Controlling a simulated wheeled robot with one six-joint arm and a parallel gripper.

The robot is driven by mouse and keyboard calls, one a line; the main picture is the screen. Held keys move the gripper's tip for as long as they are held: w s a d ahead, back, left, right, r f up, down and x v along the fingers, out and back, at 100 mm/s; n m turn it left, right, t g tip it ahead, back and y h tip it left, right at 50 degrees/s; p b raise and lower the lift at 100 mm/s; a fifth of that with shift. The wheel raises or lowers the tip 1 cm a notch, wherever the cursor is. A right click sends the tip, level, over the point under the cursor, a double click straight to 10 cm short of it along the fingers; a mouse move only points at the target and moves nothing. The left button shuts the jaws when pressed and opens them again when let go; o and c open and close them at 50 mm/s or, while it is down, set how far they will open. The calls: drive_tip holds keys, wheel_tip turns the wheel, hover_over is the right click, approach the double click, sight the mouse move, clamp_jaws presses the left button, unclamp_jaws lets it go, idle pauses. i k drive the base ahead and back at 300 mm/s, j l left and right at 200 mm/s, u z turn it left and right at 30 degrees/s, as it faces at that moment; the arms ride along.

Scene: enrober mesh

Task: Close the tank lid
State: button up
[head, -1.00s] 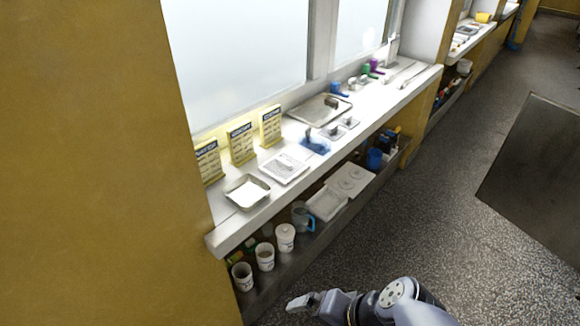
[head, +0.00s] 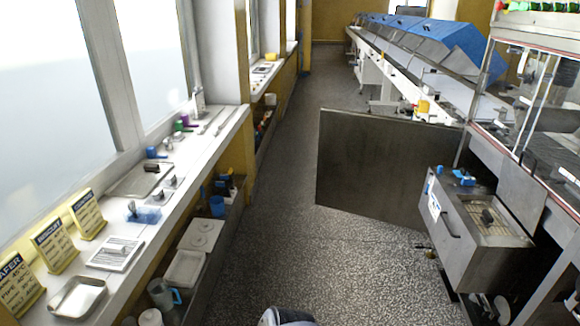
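A steel tank (head: 462,255) is fixed to the side of the glass-fronted machine at the right. Its top looks open, with a grid and a dark object (head: 487,216) showing inside. A plain grey plate (head: 522,198) stands up along the tank's machine side; it may be the raised lid, but I cannot tell for sure. Small blue parts sit at the tank's far end. Only a small piece of my arm shows at the bottom edge. My gripper is out of view, and the tank is well ahead and to the right of my arm.
A large dark panel (head: 385,168) stands out across the aisle just beyond the tank. The speckled floor (head: 290,245) before it is clear. A windowsill (head: 150,215) with trays, cards and tools runs along the left, above a shelf with jugs. A blue-covered conveyor (head: 440,45) lies beyond.

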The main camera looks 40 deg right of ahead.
sight(524, 197)
drive_tip(key=z, duration=2.6)
